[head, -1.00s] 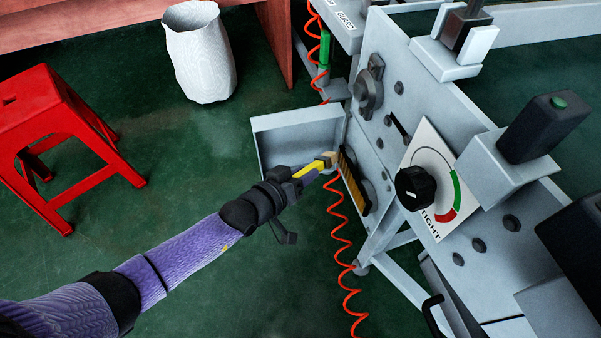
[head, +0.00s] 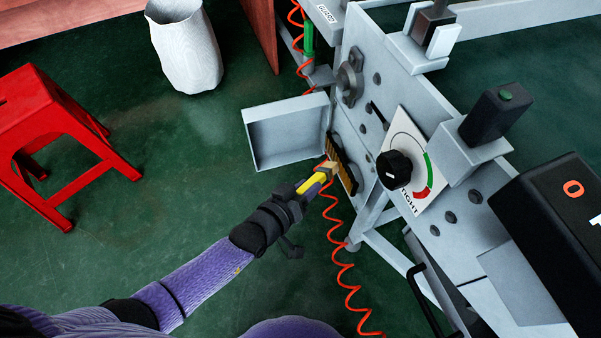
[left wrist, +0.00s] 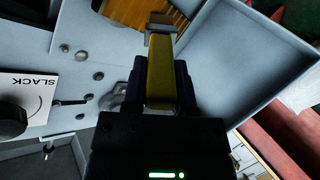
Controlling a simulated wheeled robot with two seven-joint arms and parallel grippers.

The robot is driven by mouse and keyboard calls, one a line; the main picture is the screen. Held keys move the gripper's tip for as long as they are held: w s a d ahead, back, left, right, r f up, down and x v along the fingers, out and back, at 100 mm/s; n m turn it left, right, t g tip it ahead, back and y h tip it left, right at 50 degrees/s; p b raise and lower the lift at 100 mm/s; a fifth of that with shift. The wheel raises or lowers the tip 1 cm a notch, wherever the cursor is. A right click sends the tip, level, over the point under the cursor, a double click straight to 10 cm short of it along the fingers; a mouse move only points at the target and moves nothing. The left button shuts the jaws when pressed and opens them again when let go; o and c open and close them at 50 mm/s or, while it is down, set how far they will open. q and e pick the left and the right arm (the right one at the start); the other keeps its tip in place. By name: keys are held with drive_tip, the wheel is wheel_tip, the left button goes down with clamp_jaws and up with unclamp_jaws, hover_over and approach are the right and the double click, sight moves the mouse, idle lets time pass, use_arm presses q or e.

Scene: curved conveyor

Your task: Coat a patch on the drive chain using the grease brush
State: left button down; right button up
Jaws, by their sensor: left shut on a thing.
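My left gripper (head: 309,190) is shut on the yellow handle of the grease brush (head: 314,182). The brush's tan tip is at the drive chain (head: 342,163), a short brown-gold strip on the side of the grey conveyor frame. I cannot tell whether the bristles touch it. In the left wrist view the yellow brush (left wrist: 160,75) points away from my gripper (left wrist: 160,100), and its grey ferrule overlaps the gold-brown chain (left wrist: 130,14). The bristles are hard to make out there. My right gripper is not in view.
An open grey guard box (head: 286,135) stands beside the chain. A dial with a black knob (head: 393,169) is on the frame. A coiled red hose (head: 337,250) hangs below. A red stool (head: 50,130) and a white bin (head: 186,45) stand left on open green floor.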

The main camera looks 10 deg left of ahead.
use_arm(q)
drive_tip(key=shift+s+d, duration=0.1)
drive_tip(key=shift+d, duration=0.1)
drive_tip(key=shift+w+a, duration=0.15)
drive_tip(key=shift+w, duration=0.05)
drive_tip(key=w+a+b, duration=0.3)
drive_tip(key=w+a, duration=0.1)
drive_tip(key=w, duration=0.2)
drive_tip(key=shift+b, duration=0.4)
drive_tip(key=s+a, duration=0.3)
drive_tip(key=a, duration=0.2)
drive_tip(key=shift+s+p, duration=0.25)
drive_tip(key=shift+p, duration=0.05)
